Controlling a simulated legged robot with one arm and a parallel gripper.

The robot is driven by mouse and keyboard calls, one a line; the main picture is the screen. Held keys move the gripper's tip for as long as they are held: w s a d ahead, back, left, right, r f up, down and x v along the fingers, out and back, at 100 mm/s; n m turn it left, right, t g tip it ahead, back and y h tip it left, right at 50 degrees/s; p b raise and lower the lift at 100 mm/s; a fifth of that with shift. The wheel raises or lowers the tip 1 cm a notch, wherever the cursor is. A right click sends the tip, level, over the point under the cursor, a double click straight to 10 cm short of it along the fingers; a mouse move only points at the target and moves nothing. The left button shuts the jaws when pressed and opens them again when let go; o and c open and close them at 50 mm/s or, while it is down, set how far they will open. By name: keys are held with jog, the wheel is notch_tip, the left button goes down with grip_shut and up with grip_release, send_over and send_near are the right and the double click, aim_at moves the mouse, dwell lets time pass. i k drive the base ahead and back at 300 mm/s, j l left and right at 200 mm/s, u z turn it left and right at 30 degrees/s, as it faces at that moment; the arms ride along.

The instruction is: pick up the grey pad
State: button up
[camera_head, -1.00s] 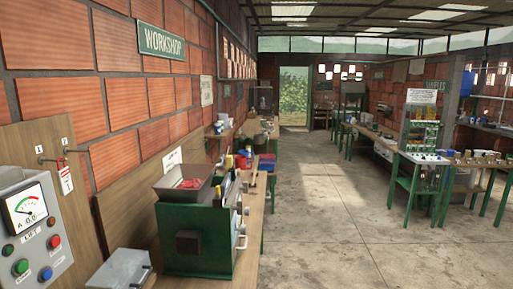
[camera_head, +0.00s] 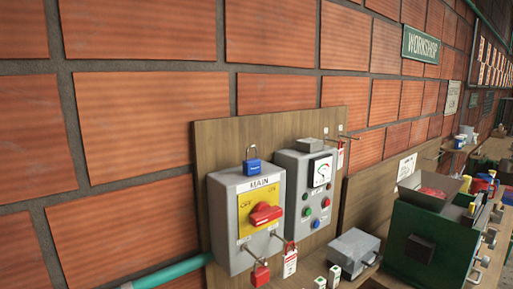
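No thing is plainly a grey pad, and I cannot tell which grey thing it is. A small flat grey block (camera_head: 311,145) lies on top of the grey control box with the dial. A larger grey box (camera_head: 354,250) with a dark handle sits on the bench below. My gripper is not in view.
A grey MAIN switch box (camera_head: 222,222) with a red handle hangs on a wooden board (camera_head: 216,140). A blue padlock (camera_head: 252,165) is on its top, with red padlocks below. A green machine (camera_head: 412,249) stands at right.

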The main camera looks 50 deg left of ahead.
aim_at(309, 145)
jog(key=u, duration=1.65)
